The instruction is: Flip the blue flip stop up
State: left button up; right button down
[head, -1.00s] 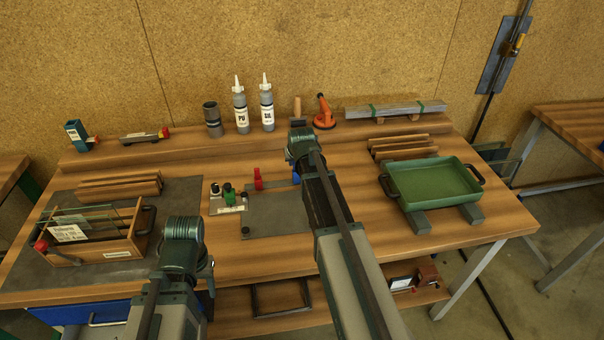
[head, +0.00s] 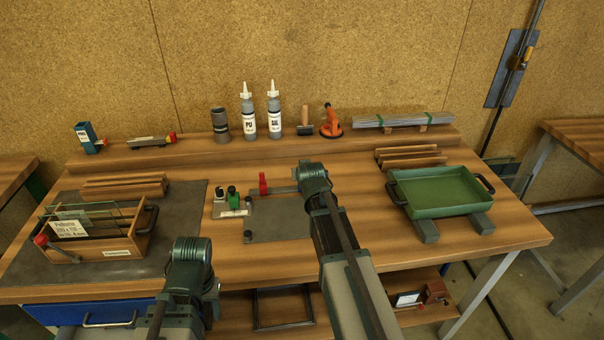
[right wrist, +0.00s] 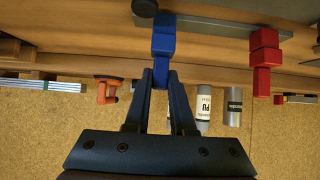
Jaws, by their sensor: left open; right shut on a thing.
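The blue flip stop (right wrist: 164,40) sits on a grey rail (right wrist: 212,30) in the right wrist view. The fingers of my right gripper (right wrist: 160,80) are shut on its end. It points from the rail much the same way as the red flip stop (right wrist: 263,62); its exact angle I cannot tell. In the head view the red stop (head: 263,184) stands upright on the rail's left end, and my right arm hides the blue stop and gripper. My left gripper (head: 211,288) is open, low before the bench's front edge, its fingers mostly hidden.
A grey plate (head: 275,225) lies in front of the rail, with small bottles (head: 233,198) at its left. A wooden crate of glass panes (head: 118,251) stands left. A green tray (head: 440,192) stands right. Bottles (head: 248,120) and an orange suction cup (head: 331,122) line the back ledge.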

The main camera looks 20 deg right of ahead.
jog(key=shift+s+f, duration=0.1)
jog(key=shift+s, duration=0.05)
jog(key=c, duration=0.8)
grip_release()
jog(key=shift+o, duration=0.2)
jog(key=shift+s+a+r+p, duration=0.15)
jog(key=shift+s+r+p, duration=0.3)
jog(key=shift+r+p, duration=0.1)
jog(key=p+v, duration=0.7)
jog(key=v, duration=0.5)
jog(key=shift+s, duration=0.2)
jog(key=shift+a, duration=0.1)
